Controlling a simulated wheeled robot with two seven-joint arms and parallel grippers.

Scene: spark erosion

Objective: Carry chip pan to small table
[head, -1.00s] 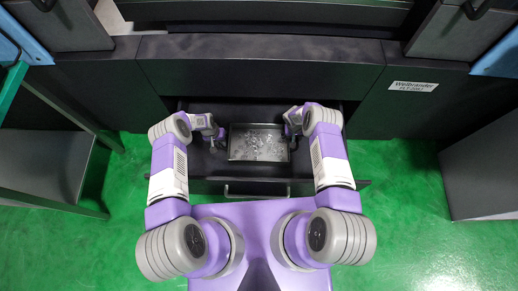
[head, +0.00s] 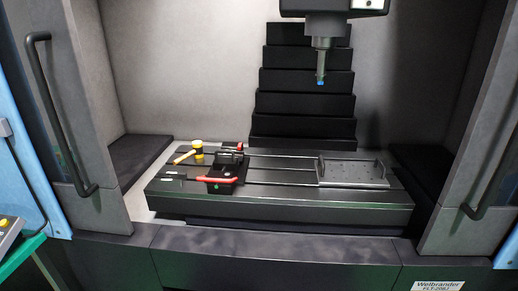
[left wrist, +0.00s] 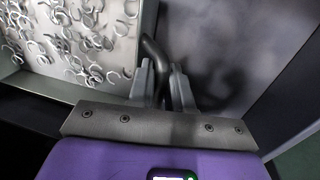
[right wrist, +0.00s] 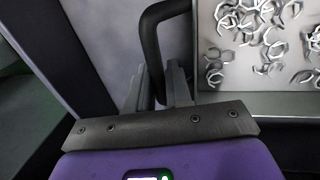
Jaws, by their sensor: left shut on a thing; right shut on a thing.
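The chip pan is a grey metal tray holding many curled silver chips. It shows in the left wrist view (left wrist: 60,88) at the upper left and in the right wrist view (right wrist: 265,103) at the upper right. My left gripper (left wrist: 162,80) is shut on the dark handle at one end of the pan. My right gripper (right wrist: 156,85) is shut on the dark handle at the other end. The pan and both grippers are out of the head view. I cannot identify the small table; only a green-edged surface (head: 30,246) shows at the lower left.
The head view faces the open machine. Its work table (head: 280,209) carries a yellow mallet (head: 197,148), a vise with a red handle (head: 218,180) and a flat plate (head: 352,174). A spindle (head: 321,55) hangs above. Grey doors (head: 75,120) stand on both sides.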

